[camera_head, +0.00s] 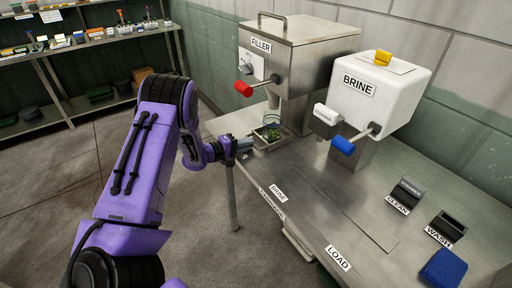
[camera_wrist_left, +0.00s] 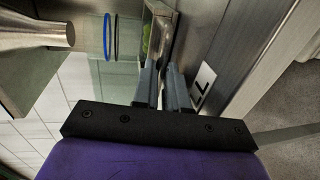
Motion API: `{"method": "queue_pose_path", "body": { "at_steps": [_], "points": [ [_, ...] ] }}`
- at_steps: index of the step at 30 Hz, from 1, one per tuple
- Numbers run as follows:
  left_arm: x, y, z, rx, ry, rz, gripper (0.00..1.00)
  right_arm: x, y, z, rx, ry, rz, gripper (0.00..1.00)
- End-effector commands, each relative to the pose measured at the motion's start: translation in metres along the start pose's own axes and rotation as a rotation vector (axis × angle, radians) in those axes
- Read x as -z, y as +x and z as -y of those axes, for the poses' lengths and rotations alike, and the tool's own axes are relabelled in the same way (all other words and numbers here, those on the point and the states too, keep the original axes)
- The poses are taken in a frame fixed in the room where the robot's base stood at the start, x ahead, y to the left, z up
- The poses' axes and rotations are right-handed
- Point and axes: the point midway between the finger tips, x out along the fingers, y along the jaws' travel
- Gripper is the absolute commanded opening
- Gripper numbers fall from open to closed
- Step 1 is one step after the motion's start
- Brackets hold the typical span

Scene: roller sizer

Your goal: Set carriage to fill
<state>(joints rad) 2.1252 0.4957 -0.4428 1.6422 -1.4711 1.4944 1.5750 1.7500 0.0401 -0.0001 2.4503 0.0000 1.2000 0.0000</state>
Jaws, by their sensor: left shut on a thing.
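The carriage (camera_head: 258,143), a small metal tray, sits under the filler's spout at the far end of the bench track. Green pieces (camera_head: 268,134) show at it; a clear jar with a blue ring and a dark ring (camera_wrist_left: 115,40) stands there in the left wrist view. My left gripper (camera_head: 243,145) is at the carriage's near left side. In the left wrist view its fingers (camera_wrist_left: 166,80) are shut on the carriage's edge or handle; the gripped part is mostly hidden. A white label (camera_wrist_left: 203,82) beside the fingers is partly covered. My right gripper is not in view.
The filler (camera_head: 305,55) with a red-ended lever (camera_head: 243,89) stands over the carriage. The white brine tank (camera_head: 385,90) has a blue-ended lever (camera_head: 342,145). BRINE (camera_head: 279,192) and LOAD (camera_head: 338,258) labels line the bench's front edge. The bench between is clear.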

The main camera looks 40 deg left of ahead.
Motion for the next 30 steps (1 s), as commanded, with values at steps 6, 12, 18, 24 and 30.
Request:
{"method": "queue_pose_path", "body": {
  "at_steps": [6,12,18,24,30],
  "points": [
    [0.003,0.0,-0.003,-0.007,0.001,-0.008,0.23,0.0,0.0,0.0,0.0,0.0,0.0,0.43],
    [0.001,0.001,-0.002,-0.005,0.001,-0.003,0.23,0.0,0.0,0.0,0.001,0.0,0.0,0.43],
    [0.002,-0.018,-0.001,-0.005,-0.001,-0.006,0.23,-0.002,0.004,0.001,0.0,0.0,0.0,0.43],
    [0.003,-0.067,0.0,-0.008,-0.001,-0.007,0.23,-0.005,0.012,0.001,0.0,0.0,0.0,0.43],
    [0.003,-0.099,0.0,-0.007,-0.001,-0.005,0.23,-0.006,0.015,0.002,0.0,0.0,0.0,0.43]
  ]
}}
